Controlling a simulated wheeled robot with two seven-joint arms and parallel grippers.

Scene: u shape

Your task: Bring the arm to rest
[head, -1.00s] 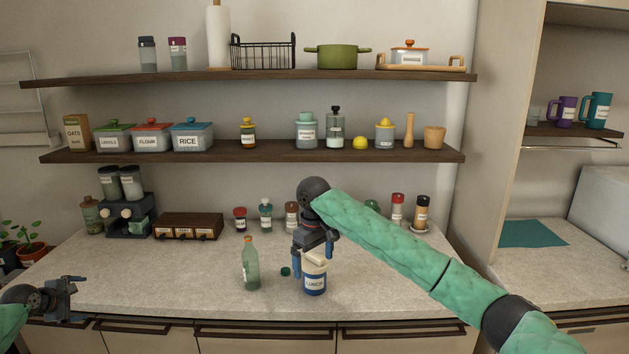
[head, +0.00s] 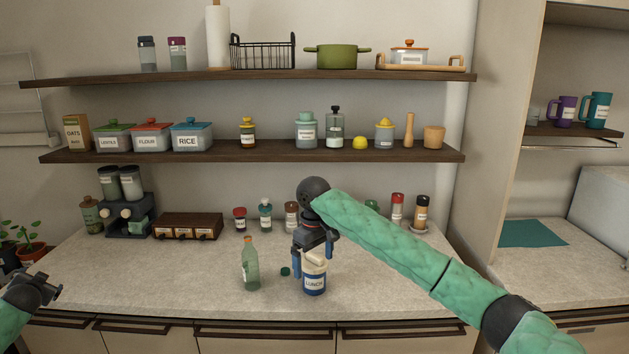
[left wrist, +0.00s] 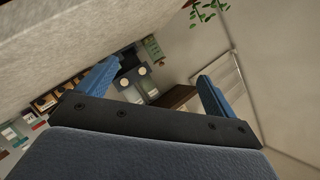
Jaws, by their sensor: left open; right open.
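My right gripper (head: 312,262) points down over the counter, open, with its fingers at either side of the upper part of a blue and white container labelled LUNCH (head: 314,280). I cannot tell whether they touch it. My left gripper (head: 57,290) is at the far left in the head view, in front of the counter's left end, open and empty. Its two blue fingers also show apart in the left wrist view (left wrist: 155,85), with nothing between them close by.
A green glass bottle (head: 250,268) and a small green cap (head: 285,271) stand left of the container. Spice jars, a drawer box (head: 188,226) and a dark rack (head: 128,215) line the back. A potted plant (head: 30,250) is at far left. The counter's front left is clear.

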